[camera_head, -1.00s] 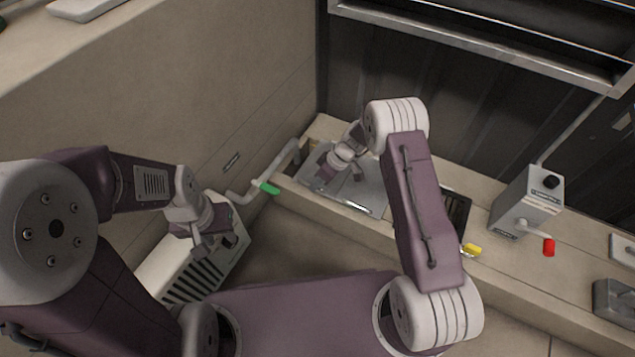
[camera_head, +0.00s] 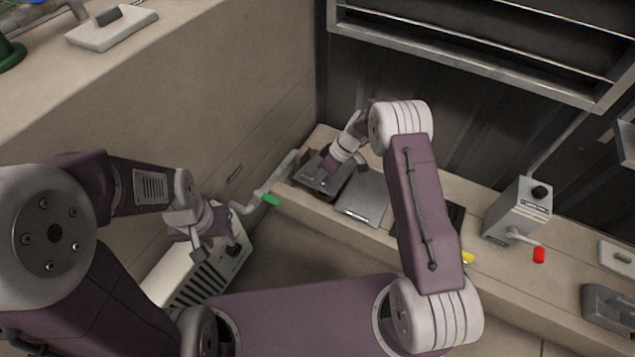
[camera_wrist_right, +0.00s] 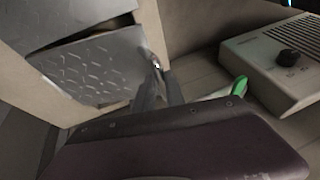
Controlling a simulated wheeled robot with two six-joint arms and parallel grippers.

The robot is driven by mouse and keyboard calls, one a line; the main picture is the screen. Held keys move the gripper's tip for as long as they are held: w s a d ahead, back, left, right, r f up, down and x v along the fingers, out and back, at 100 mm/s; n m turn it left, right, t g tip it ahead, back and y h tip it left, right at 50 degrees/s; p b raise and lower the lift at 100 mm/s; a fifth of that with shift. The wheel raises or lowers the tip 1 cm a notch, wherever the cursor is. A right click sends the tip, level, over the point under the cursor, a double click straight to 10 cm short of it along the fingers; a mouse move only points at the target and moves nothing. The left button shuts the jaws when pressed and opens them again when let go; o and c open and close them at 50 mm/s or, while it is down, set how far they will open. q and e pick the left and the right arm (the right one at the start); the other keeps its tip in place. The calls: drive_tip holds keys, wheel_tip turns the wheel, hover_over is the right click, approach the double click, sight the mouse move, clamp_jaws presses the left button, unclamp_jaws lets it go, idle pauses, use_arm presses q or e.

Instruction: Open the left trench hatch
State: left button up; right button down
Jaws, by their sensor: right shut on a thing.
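The left trench hatch, a grey metal plate (camera_head: 322,183), stands tilted up from the trench at the far left end of the beige ledge. In the right wrist view its diamond-tread face (camera_wrist_right: 95,68) is close up, with a dark gap above it. My right gripper (camera_head: 330,168) is at this plate, and its fingers (camera_wrist_right: 157,85) are shut at the plate's edge; the exact grip is partly hidden. My left gripper (camera_head: 200,245) hangs over the white vented box, away from the hatch; its jaw opening is unclear.
A flat metal plate (camera_head: 364,196) lies just right of the hatch. A pipe with a green handle (camera_head: 270,200) is near the ledge's front left. A grey box with a red-tipped lever (camera_head: 538,254) stands farther right. The white vented box (camera_head: 228,262) is below.

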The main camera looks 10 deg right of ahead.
drive_tip(key=w+d+r+p, duration=0.2)
drive_tip(key=w+d+r, duration=0.2)
drive_tip(key=w+r, duration=0.1)
drive_tip(key=shift+r+p, duration=0.35)
drive_tip(key=shift+r, duration=0.1)
drive_tip(key=c, duration=1.6)
unclamp_jaws()
drive_tip(key=shift+f, duration=0.1)
drive_tip(key=shift+o, duration=1)
drive_tip(key=shift+f, duration=0.15)
drive_tip(key=shift+a, duration=0.1)
